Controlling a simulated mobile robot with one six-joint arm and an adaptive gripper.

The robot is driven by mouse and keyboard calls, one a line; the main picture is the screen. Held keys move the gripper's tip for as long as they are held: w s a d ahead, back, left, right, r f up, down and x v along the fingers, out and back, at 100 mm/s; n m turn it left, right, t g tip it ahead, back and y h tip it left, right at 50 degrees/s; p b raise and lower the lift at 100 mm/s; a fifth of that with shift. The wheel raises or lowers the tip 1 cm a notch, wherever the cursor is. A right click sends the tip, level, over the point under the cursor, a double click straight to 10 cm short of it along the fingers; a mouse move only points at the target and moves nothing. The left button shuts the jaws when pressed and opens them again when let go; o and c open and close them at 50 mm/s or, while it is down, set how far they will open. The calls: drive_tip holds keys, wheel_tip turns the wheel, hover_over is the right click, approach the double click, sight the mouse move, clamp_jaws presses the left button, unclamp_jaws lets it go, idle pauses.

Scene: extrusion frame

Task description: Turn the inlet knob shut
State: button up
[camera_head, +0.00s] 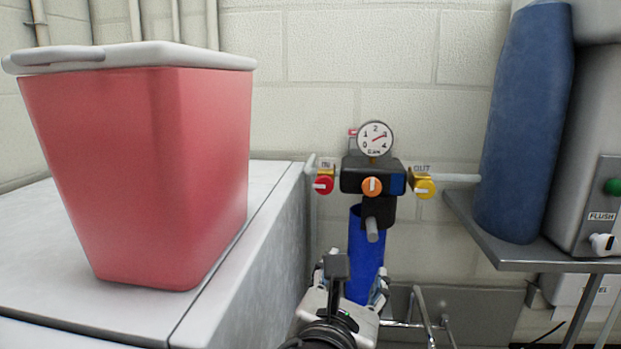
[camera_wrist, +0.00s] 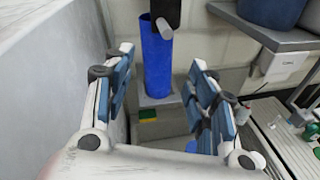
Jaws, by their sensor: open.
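The inlet knob (camera_head: 324,184) is red with a white mark. It sits under an "IN" label on the left of the black regulator body (camera_head: 352,178) on the wall. An orange knob (camera_head: 372,187) is at the middle, and a yellow knob (camera_head: 425,188) is under "OUT" on the right. My gripper (camera_head: 350,276) is below the regulator in the head view, apart from the knobs. In the wrist view my gripper (camera_wrist: 163,62) is open with nothing between its fingers. The inlet knob is out of the wrist view.
A dial gauge (camera_head: 375,139) tops the regulator. A red bin (camera_head: 160,170) sits on a grey cabinet at left. A metal shelf (camera_head: 545,259) is at right.

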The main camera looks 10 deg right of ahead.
drive_tip(key=w+a+r+n+t+y+p, duration=0.2)
drive_tip(key=a+r+n, duration=0.3)
drive_tip(key=r, duration=0.2)
drive_tip(key=p, duration=0.2)
approach(324, 187)
drive_tip(key=shift+t, duration=0.4)
drive_tip(key=x, duration=0.8)
drive_tip(key=shift+w+f, duration=0.1)
drive_tip(key=shift+f, duration=0.25)
drive_tip(key=c, duration=1)
drive_tip(key=shift+c, duration=0.2)
